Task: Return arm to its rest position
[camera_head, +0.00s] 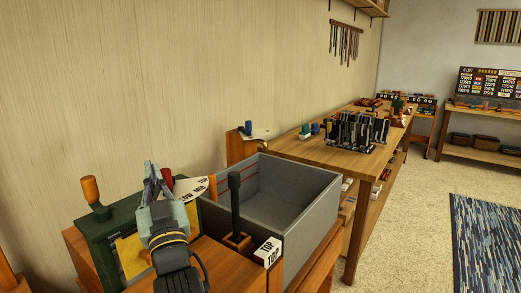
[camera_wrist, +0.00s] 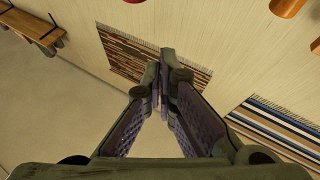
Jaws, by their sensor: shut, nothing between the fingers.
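My gripper (camera_head: 154,178) is at the lower left of the head view, raised and pointing up in front of a dark green panel. Its fingers come together at the tips, and nothing is held between them. In the wrist view my gripper (camera_wrist: 164,60) shows its two fingers meeting at the tips, with a wall and woven hangings beyond. I cannot tell from the head view whether my gripper touches the green panel (camera_head: 98,237) behind it.
A grey open bin (camera_head: 315,208) stands right of my arm, with a black upright lever (camera_head: 235,205) before it. An orange-handled knob (camera_head: 90,190) stands left of my gripper. A long wooden table (camera_head: 340,155) runs back along the wall. Floor is open at the right, beside a blue rug (camera_head: 487,245).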

